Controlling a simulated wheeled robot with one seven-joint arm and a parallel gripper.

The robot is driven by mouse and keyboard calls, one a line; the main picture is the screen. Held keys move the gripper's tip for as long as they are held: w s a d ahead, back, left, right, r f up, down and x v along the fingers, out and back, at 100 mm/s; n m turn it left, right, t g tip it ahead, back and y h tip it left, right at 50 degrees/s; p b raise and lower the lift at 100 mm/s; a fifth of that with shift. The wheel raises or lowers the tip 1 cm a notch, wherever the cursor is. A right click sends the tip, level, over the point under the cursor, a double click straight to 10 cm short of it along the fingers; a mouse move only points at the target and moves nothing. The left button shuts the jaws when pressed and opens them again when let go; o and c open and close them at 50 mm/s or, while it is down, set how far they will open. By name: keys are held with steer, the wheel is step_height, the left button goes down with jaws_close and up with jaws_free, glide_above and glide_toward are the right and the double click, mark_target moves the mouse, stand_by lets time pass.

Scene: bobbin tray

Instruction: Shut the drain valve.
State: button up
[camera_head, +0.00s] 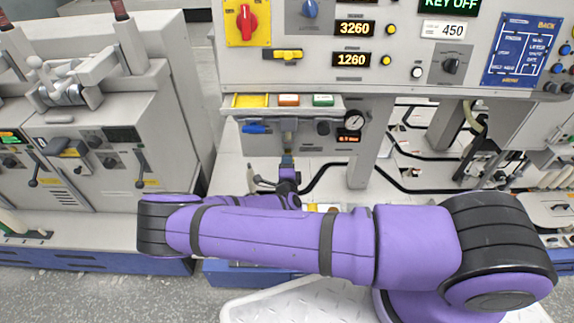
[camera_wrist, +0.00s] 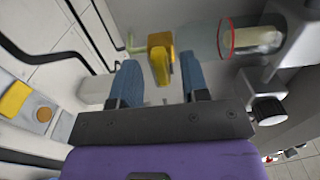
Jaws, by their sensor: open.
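A small yellow valve with a lever (camera_wrist: 161,64) shows in the wrist view at the end of a clear bowl with a red ring (camera_wrist: 227,38); I take it to be the drain valve. My gripper (camera_wrist: 159,62) is open, with one blue finger on each side of the yellow lever. I see gaps beside the lever, and no clear contact. In the head view my gripper (camera_head: 287,165) is under the bowl (camera_head: 288,137), below the panel shelf. The valve itself is hidden or too small to make out there.
A shelf (camera_head: 340,102) overhangs this area. Black hoses (camera_head: 400,180) run to the right.

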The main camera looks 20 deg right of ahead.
steer(key=v, duration=1)
steer(key=shift+s, duration=0.4)
steer(key=shift+a, duration=0.1)
